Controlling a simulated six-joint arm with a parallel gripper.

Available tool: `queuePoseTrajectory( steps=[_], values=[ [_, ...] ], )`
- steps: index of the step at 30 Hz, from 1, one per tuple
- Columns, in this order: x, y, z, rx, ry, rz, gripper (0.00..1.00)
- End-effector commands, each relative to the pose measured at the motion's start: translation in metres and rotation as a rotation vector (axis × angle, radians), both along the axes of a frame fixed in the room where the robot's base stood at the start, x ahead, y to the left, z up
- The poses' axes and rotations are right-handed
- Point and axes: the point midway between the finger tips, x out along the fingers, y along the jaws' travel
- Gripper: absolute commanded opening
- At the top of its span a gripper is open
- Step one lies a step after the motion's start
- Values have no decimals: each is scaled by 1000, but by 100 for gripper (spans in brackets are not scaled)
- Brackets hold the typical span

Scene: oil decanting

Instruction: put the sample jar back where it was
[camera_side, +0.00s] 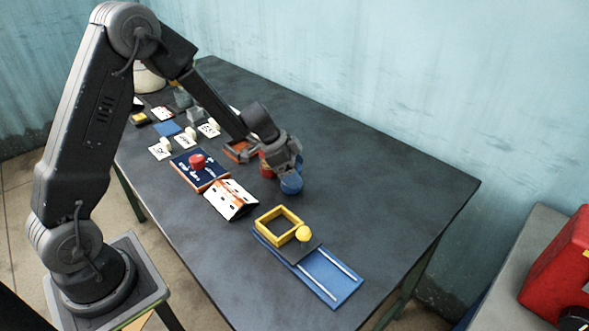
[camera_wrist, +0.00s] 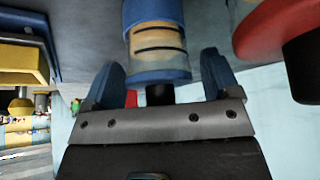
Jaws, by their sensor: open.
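In the wrist view a jar (camera_wrist: 158,40) stands between the fingers of my gripper (camera_wrist: 158,68). It has blue ends, an amber middle with dark bands, and a black knob at its near end. I take it for the sample jar. My gripper is open, with gaps visible on both sides of the jar. In the side view my gripper (camera_side: 285,162) is low over the table, with the blue part of the jar (camera_side: 291,184) showing below it. The rest of the jar is hidden by the gripper there.
A red object (camera_side: 266,168) is close beside my gripper, near an orange tray (camera_side: 238,150). A yellow frame (camera_side: 268,214) and yellow ball (camera_side: 303,233) sit by a blue railed board (camera_side: 335,278). A red knob (camera_side: 197,161) and several white cards stand left. The table's right is clear.

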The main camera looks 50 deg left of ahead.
Motion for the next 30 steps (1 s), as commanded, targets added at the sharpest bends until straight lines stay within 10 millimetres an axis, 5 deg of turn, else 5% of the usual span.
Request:
queuePoseTrajectory(
  steps=[8,22,30],
  values=[
    [-5,7,20,1,-5,1,82],
    [-37,38,97,0,-4,1,82],
    [-54,29,124,2,14,26,82]
  ],
)
